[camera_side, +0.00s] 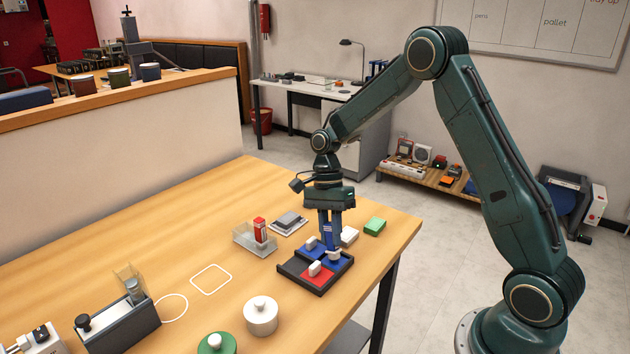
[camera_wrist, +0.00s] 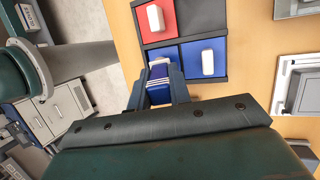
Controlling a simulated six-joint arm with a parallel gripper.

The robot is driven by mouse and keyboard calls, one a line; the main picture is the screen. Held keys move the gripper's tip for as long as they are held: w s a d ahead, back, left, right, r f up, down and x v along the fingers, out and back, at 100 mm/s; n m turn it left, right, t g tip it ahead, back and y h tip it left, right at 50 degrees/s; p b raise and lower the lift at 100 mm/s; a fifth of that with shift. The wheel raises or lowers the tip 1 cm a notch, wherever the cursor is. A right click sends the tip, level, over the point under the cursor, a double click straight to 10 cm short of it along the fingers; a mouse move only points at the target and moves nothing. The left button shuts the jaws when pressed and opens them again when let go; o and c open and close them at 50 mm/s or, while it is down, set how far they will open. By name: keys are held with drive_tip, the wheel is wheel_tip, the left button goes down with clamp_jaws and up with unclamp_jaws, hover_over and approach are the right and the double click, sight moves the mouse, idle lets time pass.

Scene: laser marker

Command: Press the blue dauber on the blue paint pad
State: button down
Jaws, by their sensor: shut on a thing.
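My gripper (camera_side: 330,222) is shut on the blue dauber (camera_wrist: 158,88), which has white stripes and points down between the fingers. The dauber's upper part also shows in the side view (camera_side: 328,231). It is over the right-hand blue paint pad (camera_side: 345,263) of the dark divided tray (camera_side: 318,290). A white piece (camera_side: 334,254) shows at its lower end, at pad level. I cannot tell whether it touches the pad. In the wrist view, a little of this blue pad (camera_wrist: 162,54) shows past the dauber. Another blue pad (camera_wrist: 190,64) carries a white block (camera_wrist: 208,62).
The tray also has a red pad (camera_wrist: 181,15) with a white block (camera_wrist: 155,18). A red dauber (camera_side: 260,230) stands in a clear holder (camera_side: 250,243). A white lidded jar (camera_side: 260,316) stands in front.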

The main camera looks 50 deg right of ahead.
drive_tip(key=shift+f, duration=0.3)
idle(0.8)
drive_tip(key=shift+r, duration=3.55)
drive_tip(key=shift+f, duration=0.1)
drive_tip(key=w+a+n+h, duration=0.1)
drive_tip(key=n+h, duration=0.1)
drive_tip(key=n, duration=0.4)
drive_tip(key=a+n+h, duration=0.2)
drive_tip(key=n, duration=0.4)
drive_tip(key=w+a+f+n+h, duration=0.1)
drive_tip(key=a+n+h, duration=0.1)
drive_tip(key=n, duration=0.4)
drive_tip(key=shift+w+n+h, duration=0.35)
drive_tip(key=shift+n+h, duration=0.05)
drive_tip(key=shift+h, duration=0.1)
